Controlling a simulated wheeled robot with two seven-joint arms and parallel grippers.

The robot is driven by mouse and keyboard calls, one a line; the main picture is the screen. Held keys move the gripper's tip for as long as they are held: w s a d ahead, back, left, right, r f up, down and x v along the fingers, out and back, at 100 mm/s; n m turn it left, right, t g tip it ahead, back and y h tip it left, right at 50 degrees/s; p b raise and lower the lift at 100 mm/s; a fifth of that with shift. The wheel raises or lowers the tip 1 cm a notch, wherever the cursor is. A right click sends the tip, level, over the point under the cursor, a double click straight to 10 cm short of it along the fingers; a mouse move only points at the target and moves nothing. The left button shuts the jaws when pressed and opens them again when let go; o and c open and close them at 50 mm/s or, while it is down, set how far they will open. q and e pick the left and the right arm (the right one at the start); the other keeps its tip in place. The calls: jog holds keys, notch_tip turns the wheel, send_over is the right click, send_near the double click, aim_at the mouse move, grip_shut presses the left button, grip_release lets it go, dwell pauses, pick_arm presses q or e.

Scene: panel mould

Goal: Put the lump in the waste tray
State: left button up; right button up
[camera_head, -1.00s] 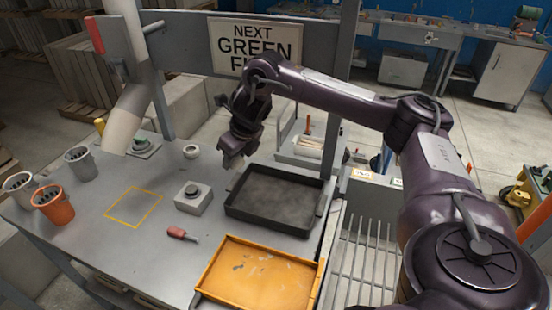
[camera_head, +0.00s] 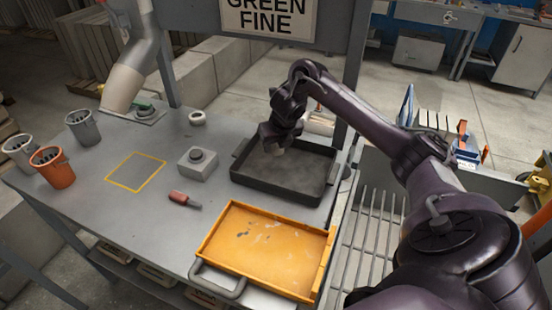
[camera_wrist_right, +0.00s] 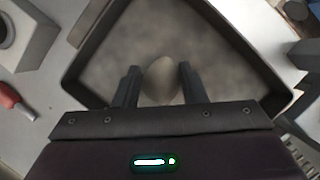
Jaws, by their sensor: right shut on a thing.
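My right gripper (camera_head: 277,149) is over the far left part of the dark tray (camera_head: 262,188), pointing down. In the right wrist view its two fingers (camera_wrist_right: 160,84) stand either side of a pale grey-beige, rounded lump (camera_wrist_right: 161,78) and are shut on it. The dark tray's floor, mottled grey, shows behind the lump. I cannot tell how high the lump is above it. A shallow orange tray (camera_head: 207,238) with pale flecks lies nearer on the bench; no label shows which tray is for waste. My left gripper is not in view.
A grey button box (camera_head: 197,169) stands left of the dark tray, with a red-handled tool (camera_head: 184,201) in front. An orange cup (camera_head: 53,168) and grey cups (camera_head: 82,127) stand at the left. The yellow-outlined square (camera_head: 136,172) is empty. A sign (camera_head: 268,15) hangs behind.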

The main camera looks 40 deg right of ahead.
aim_at(276, 167)
notch_tip(276, 167, down, 2)
jog(key=shift+f+b, duration=0.2)
jog(key=shift+b, duration=0.2)
jog(key=shift+f, duration=1.55)
jog(key=shift+f, duration=0.1)
jog(key=o, duration=1)
jog(key=shift+o, duration=0.2)
